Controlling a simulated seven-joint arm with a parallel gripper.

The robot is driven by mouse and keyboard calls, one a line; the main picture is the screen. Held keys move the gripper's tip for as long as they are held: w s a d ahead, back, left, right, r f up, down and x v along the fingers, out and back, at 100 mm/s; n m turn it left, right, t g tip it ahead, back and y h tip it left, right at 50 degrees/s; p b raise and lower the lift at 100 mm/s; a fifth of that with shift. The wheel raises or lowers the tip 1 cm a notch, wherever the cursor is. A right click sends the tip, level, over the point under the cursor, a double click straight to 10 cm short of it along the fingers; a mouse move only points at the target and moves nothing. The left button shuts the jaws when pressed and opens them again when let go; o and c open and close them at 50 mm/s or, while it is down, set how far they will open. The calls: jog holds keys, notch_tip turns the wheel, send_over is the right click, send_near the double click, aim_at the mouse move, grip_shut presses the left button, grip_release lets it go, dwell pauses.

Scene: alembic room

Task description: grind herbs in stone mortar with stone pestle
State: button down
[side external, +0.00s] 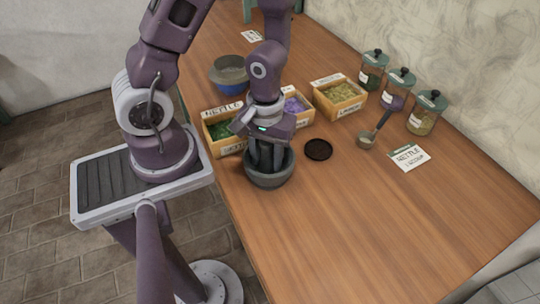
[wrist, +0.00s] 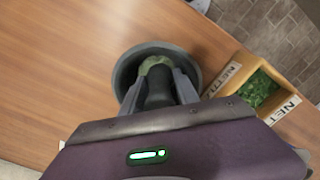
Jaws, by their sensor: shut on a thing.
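The dark grey stone mortar (side external: 271,180) stands on the wooden table near its left edge; its round rim also shows in the wrist view (wrist: 121,72). My gripper (side external: 267,158) points down into the mortar bowl. In the wrist view my gripper (wrist: 159,84) is shut on the dark stone pestle (wrist: 158,92), which sits between the two fingers with its lower end inside the bowl. Green herbs (wrist: 154,63) show in the mortar just past the pestle. The fingers hide much of the bowl's inside, and the pestle is hard to make out in the side view.
A nettle box (side external: 224,130) stands close behind the mortar, with a purple-filled box (side external: 297,107) and a lemon box (side external: 340,99) beyond. A dark disc (side external: 318,149), a scoop (side external: 368,139) and a nettle card (side external: 409,157) lie to the right. The front right table is clear.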

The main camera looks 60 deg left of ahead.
jog(key=shift+s, duration=0.35)
notch_tip(320, 180, up, 9)
jog(key=shift+f, duration=0.15)
jog(key=shift+w, duration=0.1)
dwell(0.6)
jog(key=m, duration=0.2)
jog(key=r+m, duration=0.1)
jog(key=m, duration=0.2)
jog(key=shift+w+d+r+m, duration=0.1)
jog(key=shift+w+r+m, duration=0.05)
jog(key=shift+w+m, duration=0.25)
jog(key=shift+s+f, duration=0.1)
jog(key=shift+f, duration=4.5)
jog(key=shift+f, duration=0.4)
